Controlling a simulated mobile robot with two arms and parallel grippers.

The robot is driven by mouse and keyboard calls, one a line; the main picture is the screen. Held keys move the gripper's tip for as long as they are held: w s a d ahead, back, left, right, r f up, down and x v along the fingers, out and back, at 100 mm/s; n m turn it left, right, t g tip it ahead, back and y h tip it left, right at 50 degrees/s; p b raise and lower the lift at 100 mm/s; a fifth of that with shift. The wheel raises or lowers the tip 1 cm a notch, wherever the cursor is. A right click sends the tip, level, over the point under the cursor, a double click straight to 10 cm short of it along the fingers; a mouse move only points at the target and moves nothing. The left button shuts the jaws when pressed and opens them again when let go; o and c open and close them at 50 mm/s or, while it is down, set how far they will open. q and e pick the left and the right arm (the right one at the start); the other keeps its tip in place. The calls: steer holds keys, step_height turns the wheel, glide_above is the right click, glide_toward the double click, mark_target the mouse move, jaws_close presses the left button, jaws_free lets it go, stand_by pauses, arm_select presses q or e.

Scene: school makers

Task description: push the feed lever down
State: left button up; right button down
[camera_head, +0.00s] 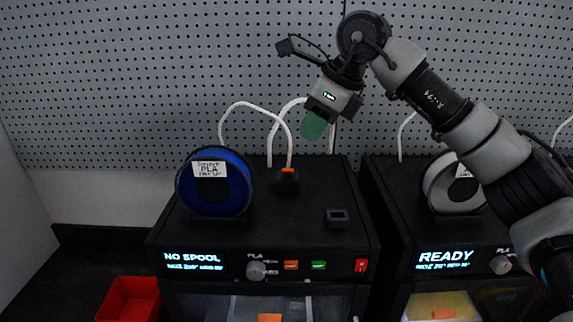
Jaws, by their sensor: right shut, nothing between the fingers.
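The black printer (330,210) on the left has a small black block on its top with an orange piece (289,171), which looks like the feed lever; its exact tilt is too small to tell. My right gripper (313,126) comes in from the right, with green fingertips pointing down. It is shut and empty, above and slightly right of the orange piece and apart from it. My left gripper is not in view.
White tubes (268,113) arch near my gripper. A second printer (398,210), reading READY, is on the right. A red bin (131,299) sits lower left. A pegboard (130,80) is behind.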

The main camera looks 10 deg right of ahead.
mark_target(288, 172)
arm_select(q)
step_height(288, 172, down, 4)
steer(key=b, duration=0.3)
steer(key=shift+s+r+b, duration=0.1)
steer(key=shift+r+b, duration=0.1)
steer(key=shift+b, duration=0.15)
arm_select(e)
steer(key=x, duration=0.7)
steer(key=shift+s, duration=0.15)
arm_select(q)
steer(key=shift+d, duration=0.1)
